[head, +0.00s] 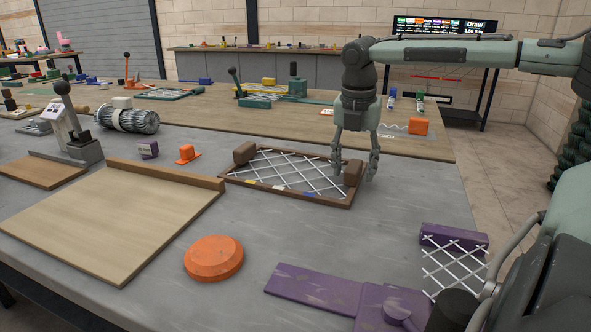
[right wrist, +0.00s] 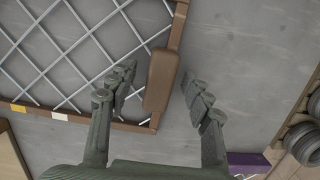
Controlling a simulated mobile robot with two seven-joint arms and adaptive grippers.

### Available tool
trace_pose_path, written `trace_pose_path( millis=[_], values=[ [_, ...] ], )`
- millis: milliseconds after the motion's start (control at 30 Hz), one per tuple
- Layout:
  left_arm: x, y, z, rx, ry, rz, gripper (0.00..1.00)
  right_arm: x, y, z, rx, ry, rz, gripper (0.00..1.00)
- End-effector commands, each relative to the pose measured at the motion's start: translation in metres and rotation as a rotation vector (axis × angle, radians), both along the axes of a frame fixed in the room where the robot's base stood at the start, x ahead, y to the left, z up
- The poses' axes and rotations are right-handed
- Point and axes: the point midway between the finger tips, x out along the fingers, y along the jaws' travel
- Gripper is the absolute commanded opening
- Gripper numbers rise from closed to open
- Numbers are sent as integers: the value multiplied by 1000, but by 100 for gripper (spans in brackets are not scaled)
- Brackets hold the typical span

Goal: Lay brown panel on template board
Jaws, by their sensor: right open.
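The brown panel (head: 262,196) is a brown frame filled with a white diagonal mesh, lying flat on the grey table. It has a brown block (head: 245,152) at its left end and another brown block (head: 353,173) at its right end. The template board (head: 115,217) is a pale wooden board with a darker raised strip along its back edge, left of the panel and apart from it. My right gripper (head: 353,172) is open, its fingers on either side of the right block. The right wrist view shows this block (right wrist: 162,80) between the fingers with gaps. My left gripper is not seen.
An orange disc (head: 213,257) sits in front, between the board and a purple piece (head: 320,287). A purple mesh panel (head: 455,238) lies at the right. Grey table is clear right of the panel.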

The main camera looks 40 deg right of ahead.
Motion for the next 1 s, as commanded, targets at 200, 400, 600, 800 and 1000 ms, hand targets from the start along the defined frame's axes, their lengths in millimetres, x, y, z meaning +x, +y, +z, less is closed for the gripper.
trace_pose_path(
  millis=[200, 400, 600, 800, 1000],
  values=[
    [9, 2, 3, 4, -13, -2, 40, 0, 0, 0, 0, 0, 0, 25],
    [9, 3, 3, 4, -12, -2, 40, 0, 0, 1, 0, 0, 0, 0],
    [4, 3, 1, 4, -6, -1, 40, 1, 0, 2, -1, -4, -1, 0],
    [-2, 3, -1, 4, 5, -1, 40, 1, 0, 3, -1, -4, -1, 0],
    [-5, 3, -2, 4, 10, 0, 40, 1, 0, 28, -1, -6, 0, 0]
  ],
)
